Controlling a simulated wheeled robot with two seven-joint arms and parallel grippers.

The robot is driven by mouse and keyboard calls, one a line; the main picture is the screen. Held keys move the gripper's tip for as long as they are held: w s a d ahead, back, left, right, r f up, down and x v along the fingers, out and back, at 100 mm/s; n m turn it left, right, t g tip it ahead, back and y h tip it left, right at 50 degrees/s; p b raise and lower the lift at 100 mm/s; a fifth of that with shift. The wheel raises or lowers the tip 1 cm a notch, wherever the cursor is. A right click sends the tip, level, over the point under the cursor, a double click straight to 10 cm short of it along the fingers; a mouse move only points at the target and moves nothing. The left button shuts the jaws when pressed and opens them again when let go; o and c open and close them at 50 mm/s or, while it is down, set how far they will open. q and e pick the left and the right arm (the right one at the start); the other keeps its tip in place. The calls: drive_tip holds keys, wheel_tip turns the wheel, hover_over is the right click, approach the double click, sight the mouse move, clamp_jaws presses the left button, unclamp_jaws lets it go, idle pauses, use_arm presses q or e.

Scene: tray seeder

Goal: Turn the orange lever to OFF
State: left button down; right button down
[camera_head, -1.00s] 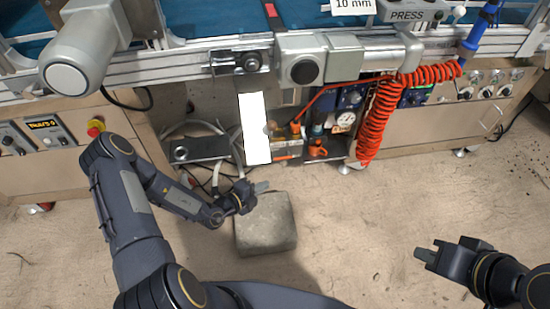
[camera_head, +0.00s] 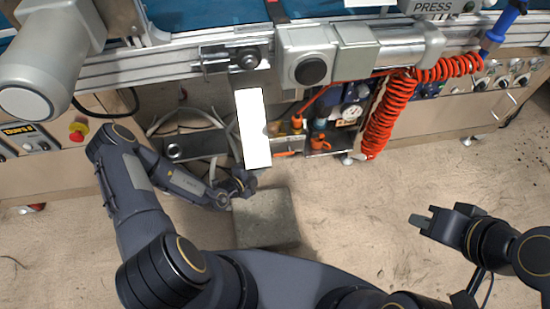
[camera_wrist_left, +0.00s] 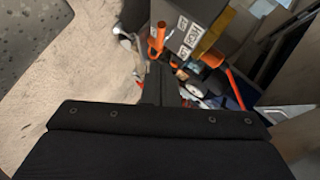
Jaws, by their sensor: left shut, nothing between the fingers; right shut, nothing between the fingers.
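An orange lever (camera_wrist_left: 158,38) shows in the left wrist view, upright in the picture, beside a grey box with small labels (camera_wrist_left: 188,30) too small to read. My left gripper (camera_wrist_left: 157,85) is shut and empty, its fingertips just short of the lever in that picture; I cannot tell whether they touch. In the head view my left gripper (camera_head: 245,183) is low beside the bottom of the white panel, with its fingertips hard to make out. The lever cannot be singled out there. My right gripper (camera_head: 420,222) is shut and empty over the floor at the right.
A white panel (camera_head: 253,130) hangs in front of the shelf fittings. A grey stone block (camera_head: 266,218) stands on the floor below the left gripper. A coiled red hose (camera_head: 385,115) hangs to the right. The conveyor frame (camera_head: 170,70) runs above. Floor at the right is clear.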

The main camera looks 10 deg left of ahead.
use_arm(q)
drive_tip(key=b, duration=0.3)
approach(282, 155)
drive_tip(key=x, duration=0.4)
drive_tip(key=shift+b+x, duration=0.3)
drive_tip(key=shift+x, duration=0.65)
drive_tip(key=shift+f, duration=0.1)
